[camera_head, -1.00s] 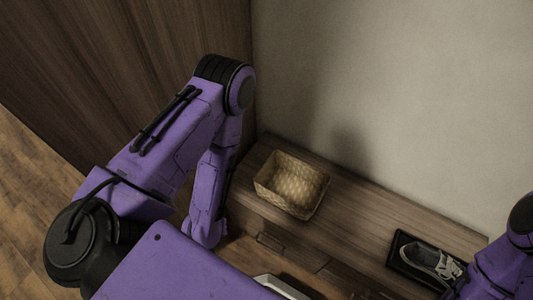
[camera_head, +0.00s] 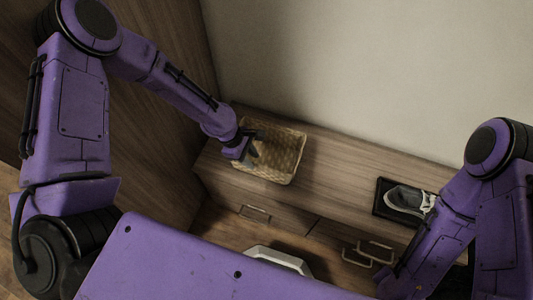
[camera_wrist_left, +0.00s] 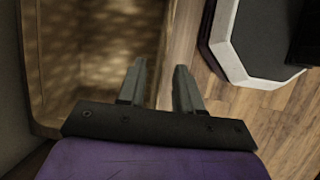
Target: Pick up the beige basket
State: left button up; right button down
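The beige woven basket (camera_head: 282,158) stands upright on the wooden cabinet top near the wall. My left gripper (camera_head: 254,150) is at the basket's left side in the head view, with its fingers over the basket. In the left wrist view the two grey fingers (camera_wrist_left: 160,88) are apart and point toward the basket's rim (camera_wrist_left: 167,45). One finger is over the inside of the basket and the other is over its outer side. I cannot tell whether they touch it.
The wooden cabinet (camera_head: 340,165) has drawers with handles (camera_head: 368,254) on its front. A dark tray with a grey shoe (camera_head: 408,200) lies at its right end. A wall stands behind. The cabinet top between basket and tray is clear.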

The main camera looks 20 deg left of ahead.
aim_at(256, 169)
pick_arm(q)
jog(key=x, duration=0.4)
jog(key=shift+s+d+f, duration=0.1)
grip_shut()
